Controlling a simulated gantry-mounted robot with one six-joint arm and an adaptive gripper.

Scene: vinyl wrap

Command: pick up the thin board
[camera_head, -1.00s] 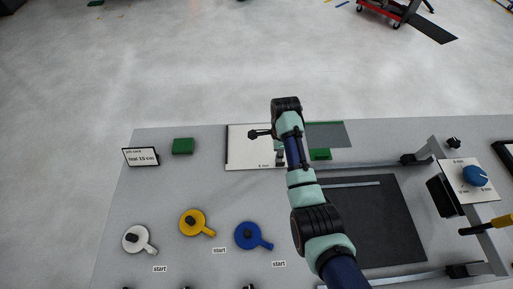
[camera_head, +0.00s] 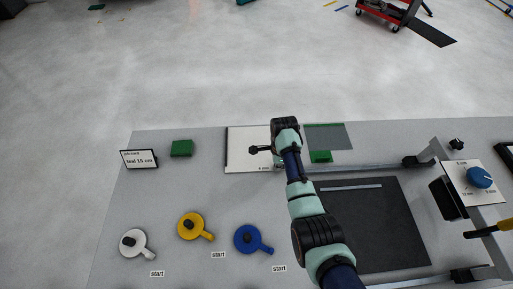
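A flat white board (camera_head: 243,150) with a dark left edge and a small label at its lower right lies at the back middle of the table. The label looks like a thickness in mm but is too small to read surely. A grey sheet with a green strip (camera_head: 329,137) lies just to its right. My gripper (camera_head: 280,164) is low over the white board's right edge, mostly hidden by my wrist. I cannot tell whether it touches the board or whether its fingers are open.
A green block (camera_head: 181,148) and a "teal 15 cm" card (camera_head: 140,159) stand at the left. White (camera_head: 131,243), yellow (camera_head: 191,226) and blue (camera_head: 248,239) handled discs lie in front. A dark mat (camera_head: 375,225), metal frame and blue dial (camera_head: 479,177) are at the right.

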